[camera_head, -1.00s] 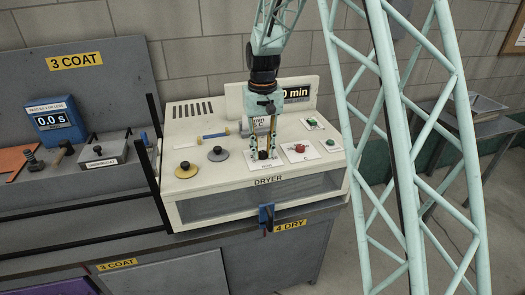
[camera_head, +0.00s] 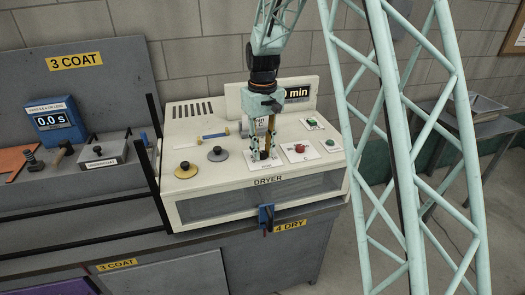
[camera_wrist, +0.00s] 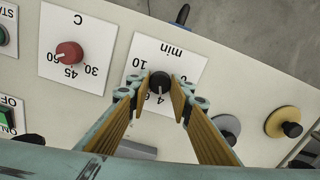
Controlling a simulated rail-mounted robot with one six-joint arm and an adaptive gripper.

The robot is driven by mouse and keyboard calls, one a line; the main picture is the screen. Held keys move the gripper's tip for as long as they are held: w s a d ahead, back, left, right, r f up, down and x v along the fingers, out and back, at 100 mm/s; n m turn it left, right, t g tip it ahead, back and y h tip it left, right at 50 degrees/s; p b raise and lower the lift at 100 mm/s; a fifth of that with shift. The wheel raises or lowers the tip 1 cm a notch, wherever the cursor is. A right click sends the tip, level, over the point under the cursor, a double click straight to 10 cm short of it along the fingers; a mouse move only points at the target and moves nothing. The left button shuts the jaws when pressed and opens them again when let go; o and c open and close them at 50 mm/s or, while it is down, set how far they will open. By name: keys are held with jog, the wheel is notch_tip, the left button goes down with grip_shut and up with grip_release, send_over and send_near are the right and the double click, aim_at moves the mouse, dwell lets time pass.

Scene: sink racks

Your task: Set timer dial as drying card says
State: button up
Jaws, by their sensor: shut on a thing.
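The wrist view shows one finger on each side of the knob. In the head view the fingers mostly hide the dial.
The dryer (camera_head: 210,205) also carries a red C dial (camera_head: 299,148), a green button (camera_head: 312,123), a yellow-based knob (camera_head: 185,170) and a grey-based knob (camera_head: 218,154). A display (camera_head: 296,90) ending in "0 min" stands behind my gripper, partly hidden.

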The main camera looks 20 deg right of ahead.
aim_at(263, 153)
jog(key=o, duration=0.9)
notch_tip(263, 153, up, 12)
dwell(0.5)
dwell(0.3)
